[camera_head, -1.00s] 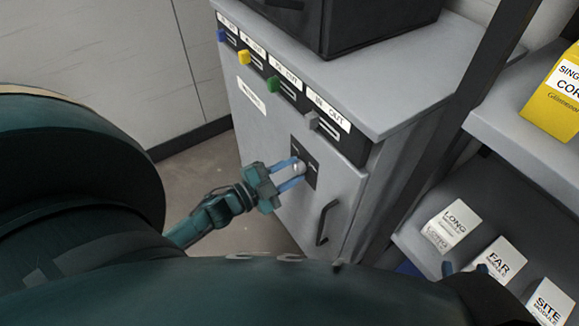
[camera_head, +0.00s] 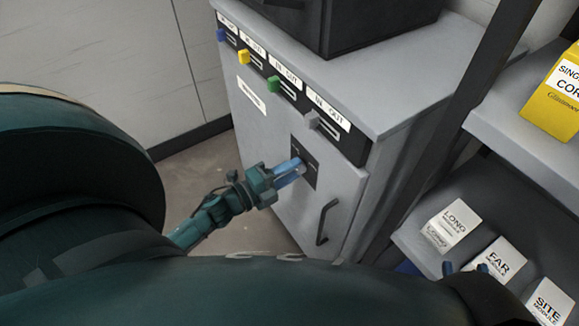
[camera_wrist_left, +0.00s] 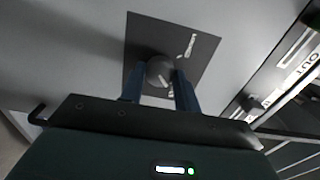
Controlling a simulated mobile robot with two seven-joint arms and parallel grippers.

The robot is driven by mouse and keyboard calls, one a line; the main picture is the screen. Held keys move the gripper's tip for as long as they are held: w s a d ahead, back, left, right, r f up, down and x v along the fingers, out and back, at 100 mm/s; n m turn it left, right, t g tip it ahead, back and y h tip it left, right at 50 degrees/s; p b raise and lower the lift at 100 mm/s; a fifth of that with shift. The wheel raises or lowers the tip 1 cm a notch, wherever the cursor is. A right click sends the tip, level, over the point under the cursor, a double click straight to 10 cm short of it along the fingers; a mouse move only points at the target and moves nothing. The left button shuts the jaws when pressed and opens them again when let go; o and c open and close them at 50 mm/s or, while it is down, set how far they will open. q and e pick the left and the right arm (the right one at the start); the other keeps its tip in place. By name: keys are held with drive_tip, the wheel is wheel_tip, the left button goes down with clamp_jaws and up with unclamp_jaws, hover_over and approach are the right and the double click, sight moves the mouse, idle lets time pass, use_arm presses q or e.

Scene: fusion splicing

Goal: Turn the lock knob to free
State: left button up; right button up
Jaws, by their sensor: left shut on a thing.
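The lock knob (camera_wrist_left: 160,72) is a round grey knob with a pale mark, on a dark square plate (camera_wrist_left: 203,45) on the grey cabinet door. In the left wrist view it sits between the two blue fingers of my left gripper (camera_wrist_left: 160,84), which is shut on it. In the head view my left gripper (camera_head: 297,166) reaches the dark plate (camera_head: 308,160) from the lower left, and its fingers hide the knob. The writing on the plate is too small to read. My right gripper (camera_head: 465,268) shows only as two blue fingertips set apart, with nothing visible between them.
A black door handle (camera_head: 326,222) is below right of the plate. Labelled slots with blue, yellow, green (camera_head: 273,84) and grey tabs run above. A shelf at right holds a yellow box (camera_head: 555,95) and white boxes marked LONG (camera_head: 452,225), FAR (camera_head: 500,262) and SITE (camera_head: 548,302).

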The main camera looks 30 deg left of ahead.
idle(0.3)
use_arm(q)
drive_tip(key=o, duration=1)
drive_tip(key=p+v, duration=0.1)
drive_tip(key=v, duration=1.2)
drive_tip(key=shift+s+p, duration=0.1)
drive_tip(key=shift+p, duration=0.2)
use_arm(e)
drive_tip(key=shift+s+d+m+g+h, duration=0.1)
drive_tip(key=shift+d+m+g+h, duration=0.25)
drive_tip(key=shift+g, duration=0.25)
drive_tip(key=shift+a, duration=0.1)
